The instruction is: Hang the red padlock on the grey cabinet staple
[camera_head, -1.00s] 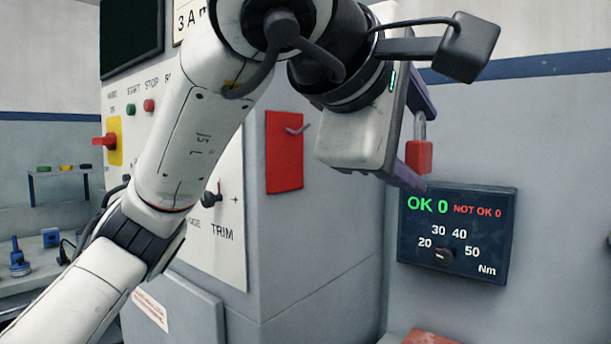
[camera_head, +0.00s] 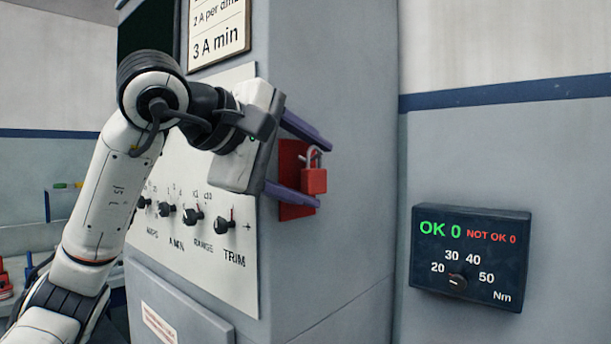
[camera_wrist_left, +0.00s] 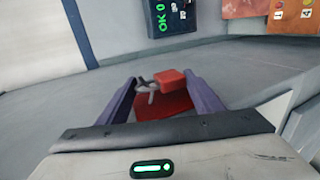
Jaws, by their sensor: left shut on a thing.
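The red padlock (camera_head: 313,181) has a grey shackle and hangs upright, shackle up, in front of the red plate (camera_head: 290,212) on the cabinet's side. My left gripper (camera_head: 322,176) is shut on the padlock, one finger above at the shackle and one below at the body. In the left wrist view the padlock (camera_wrist_left: 172,79) lies between the fingertips of my left gripper (camera_wrist_left: 162,86), with the red plate (camera_wrist_left: 165,106) behind. The staple on the plate is hard to tell from the shackle; I cannot tell whether the shackle is around it. My right gripper is out of view.
The grey cabinet (camera_head: 345,100) fills the middle, with a knob panel (camera_head: 225,250) on its front. A dark torque display (camera_head: 470,258) reading OK 0 is on the wall at right. The wall between them is clear.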

